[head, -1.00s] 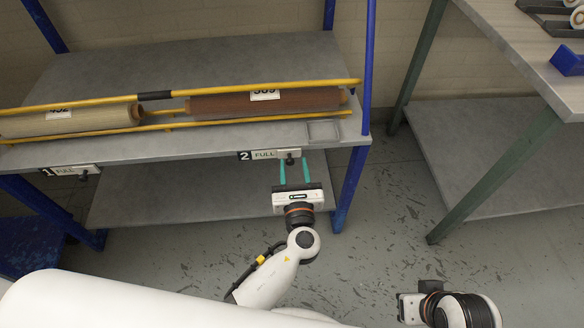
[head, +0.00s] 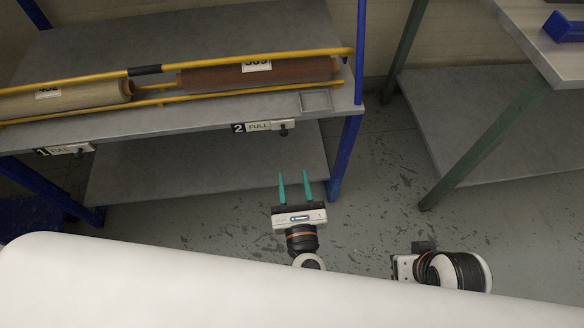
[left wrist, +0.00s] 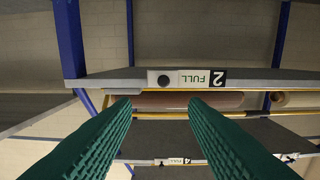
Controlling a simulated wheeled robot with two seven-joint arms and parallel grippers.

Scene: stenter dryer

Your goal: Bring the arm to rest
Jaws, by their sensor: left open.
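My left gripper (head: 294,187) is open and empty, its two green fingers apart and pointing at the rack. It is in front of and below the shelf edge with the "2 FULL" sign (head: 263,127), clear of it. In the left wrist view the green fingers (left wrist: 160,105) stand wide apart with nothing between them, and the sign (left wrist: 188,78) shows upside down beyond them. My right arm's end (head: 440,268) is at the lower right of the head view; its fingers cannot be made out.
The blue-framed rack (head: 345,160) holds a brown roll (head: 225,75) and a beige roll (head: 75,98) behind yellow bars. A lower shelf (head: 200,175) lies beneath. A green-legged table (head: 490,140) stands at right. The floor (head: 385,195) between is open.

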